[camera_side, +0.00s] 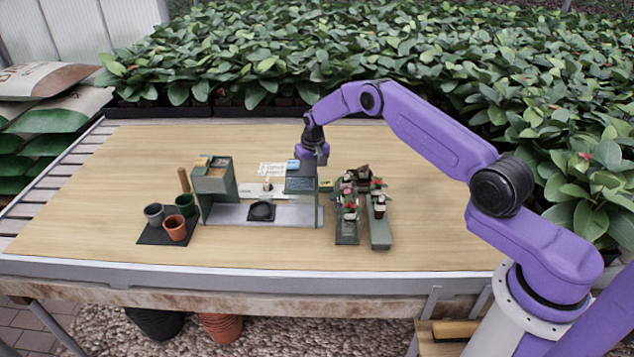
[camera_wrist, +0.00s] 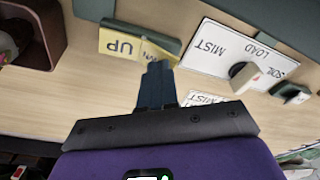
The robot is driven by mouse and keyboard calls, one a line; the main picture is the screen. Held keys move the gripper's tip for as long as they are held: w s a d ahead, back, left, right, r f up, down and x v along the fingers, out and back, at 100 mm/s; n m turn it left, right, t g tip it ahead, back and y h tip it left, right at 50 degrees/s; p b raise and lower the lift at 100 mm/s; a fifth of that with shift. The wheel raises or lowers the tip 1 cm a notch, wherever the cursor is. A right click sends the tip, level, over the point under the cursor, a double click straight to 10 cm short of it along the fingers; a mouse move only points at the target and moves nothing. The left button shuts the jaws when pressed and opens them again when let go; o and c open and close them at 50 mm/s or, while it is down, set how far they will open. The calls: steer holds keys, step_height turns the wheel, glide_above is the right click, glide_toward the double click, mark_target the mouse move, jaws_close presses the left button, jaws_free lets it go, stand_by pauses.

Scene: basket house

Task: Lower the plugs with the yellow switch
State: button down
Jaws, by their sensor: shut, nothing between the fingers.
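My gripper (camera_wrist: 157,68) is shut and empty, with its dark fingertips right at the yellow switch plate (camera_wrist: 115,44) in the wrist view. The plate reads UP, upside down, and a partly hidden word ends in WN. A yellow raised piece (camera_wrist: 156,49) stands just beyond my fingertips; I cannot tell whether they touch it. In the side view my gripper (camera_side: 319,158) is behind the right part of the grey-green bench station (camera_side: 226,212), near the small yellow plate (camera_side: 326,186). Small plants (camera_side: 349,203), perhaps the plugs, stand in a narrow tray right of the station.
A white panel (camera_wrist: 207,55) marked MIST and SOIL LOAD, with a round knob (camera_wrist: 243,76), lies right of the yellow plate. A second tray (camera_side: 380,232) stands at the right. Several pots (camera_side: 174,228) stand on a dark mat at the left. The table's front is clear.

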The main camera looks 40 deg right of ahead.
steer(key=shift+f, duration=0.5)
stand_by(0.3)
steer(key=shift+r, duration=3.5)
